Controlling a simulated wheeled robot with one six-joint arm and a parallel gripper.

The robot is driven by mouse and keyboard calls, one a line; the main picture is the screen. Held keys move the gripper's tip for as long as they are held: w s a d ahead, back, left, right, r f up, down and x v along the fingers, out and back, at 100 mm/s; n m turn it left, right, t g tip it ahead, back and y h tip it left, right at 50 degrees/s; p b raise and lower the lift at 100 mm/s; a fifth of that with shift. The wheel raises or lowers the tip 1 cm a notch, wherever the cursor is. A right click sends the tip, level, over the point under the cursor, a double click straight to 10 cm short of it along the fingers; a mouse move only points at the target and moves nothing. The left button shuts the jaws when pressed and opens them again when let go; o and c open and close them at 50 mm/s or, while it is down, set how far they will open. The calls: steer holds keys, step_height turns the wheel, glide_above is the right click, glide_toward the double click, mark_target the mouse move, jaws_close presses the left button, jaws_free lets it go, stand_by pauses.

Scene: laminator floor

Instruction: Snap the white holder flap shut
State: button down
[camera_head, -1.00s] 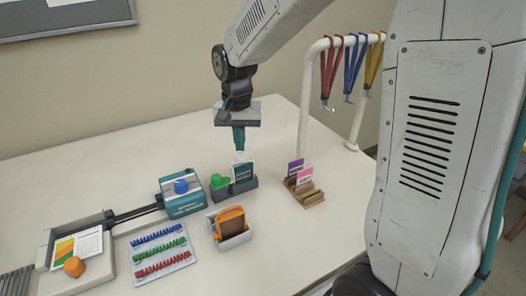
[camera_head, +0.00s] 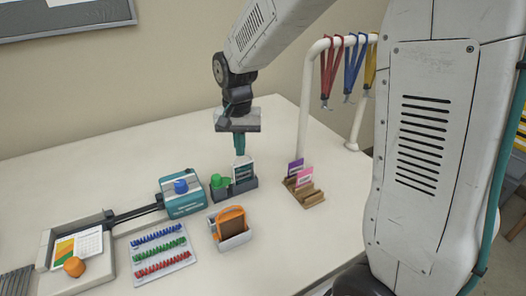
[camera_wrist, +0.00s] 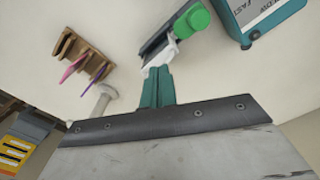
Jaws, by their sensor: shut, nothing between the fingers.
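The white holder (camera_head: 243,171) stands upright in a dark grey dock (camera_head: 248,185) with a green knob on its left. My gripper (camera_head: 239,153) is shut and empty, pointing down with its teal fingertips at the holder's top edge. In the wrist view, the shut fingers (camera_wrist: 158,88) reach to the white holder (camera_wrist: 160,53), whose flap I cannot separate clearly from its body. They look to be touching it or very close. The dock also shows there (camera_wrist: 156,41), with its green knob beyond.
A teal laminator (camera_head: 185,196) with a blue knob stands left of the dock. An orange-and-brown item in a grey tray (camera_head: 236,242) is in front. A wooden card rack (camera_head: 306,194) and a white lanyard stand (camera_head: 307,100) are to the right. The table behind is clear.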

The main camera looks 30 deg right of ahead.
step_height(320, 180, up, 7)
stand_by(0.8)
stand_by(0.5)
steer(key=s+d+r+n, duration=0.1)
steer(key=s+n, duration=0.2)
steer(key=s, duration=1)
steer(key=s+d+r+n+t, duration=0.1)
steer(key=s+d+r+n, duration=0.1)
steer(key=s, duration=1.2)
steer(key=shift+n, duration=0.5)
